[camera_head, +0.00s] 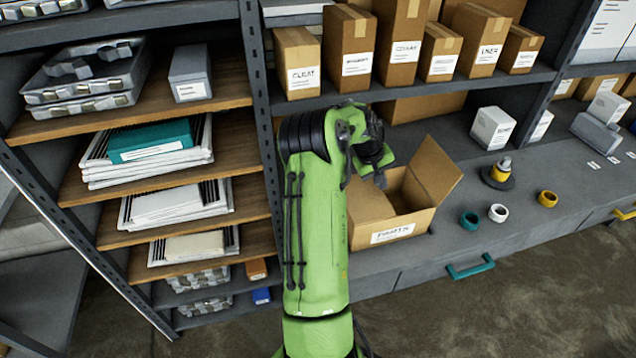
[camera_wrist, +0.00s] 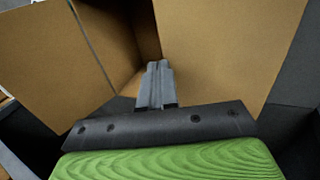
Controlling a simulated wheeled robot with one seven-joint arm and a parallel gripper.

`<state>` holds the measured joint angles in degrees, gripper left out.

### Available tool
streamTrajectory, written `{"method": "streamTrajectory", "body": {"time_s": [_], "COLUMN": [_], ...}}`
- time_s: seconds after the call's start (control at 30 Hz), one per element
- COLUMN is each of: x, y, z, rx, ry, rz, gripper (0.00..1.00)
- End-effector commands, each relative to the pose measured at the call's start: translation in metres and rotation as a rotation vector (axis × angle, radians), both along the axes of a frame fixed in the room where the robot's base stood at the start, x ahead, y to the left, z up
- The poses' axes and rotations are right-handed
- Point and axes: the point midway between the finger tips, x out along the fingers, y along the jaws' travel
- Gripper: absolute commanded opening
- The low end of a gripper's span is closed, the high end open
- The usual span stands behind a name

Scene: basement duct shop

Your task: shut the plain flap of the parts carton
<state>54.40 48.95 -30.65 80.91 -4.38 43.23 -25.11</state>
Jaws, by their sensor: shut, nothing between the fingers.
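The parts carton (camera_head: 418,223) is a brown cardboard box with a white label on its front, standing on the grey bench. Its top is open. One plain flap (camera_head: 435,168) stands up and leans outward on the right side. My gripper (camera_head: 380,181) is over the carton's opening, to the left of that flap, with its fingers together and empty. In the wrist view my gripper (camera_wrist: 158,68) shows between two cardboard panels, a left one (camera_wrist: 45,70) and a larger right one (camera_wrist: 235,45). My arm hides the carton's left side. I cannot tell whether the fingertips touch cardboard.
Closed labelled boxes (camera_head: 403,50) line the shelf behind the carton. Right of it on the bench are a teal ring (camera_head: 469,220), a white ring (camera_head: 498,213), a yellow ring (camera_head: 547,199) and a yellow-topped item (camera_head: 499,173). A teal drawer handle (camera_head: 470,267) sits below.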

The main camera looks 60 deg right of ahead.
Motion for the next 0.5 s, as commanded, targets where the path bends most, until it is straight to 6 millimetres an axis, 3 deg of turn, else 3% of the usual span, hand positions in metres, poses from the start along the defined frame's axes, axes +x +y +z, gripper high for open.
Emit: {"method": "streamTrajectory", "body": {"time_s": [0.5], "x": [-0.0026], "y": [-0.0023], "z": [-0.0115], "rx": [0.001], "ry": [0.001], "rz": [0.001], "gripper": [0.0]}}
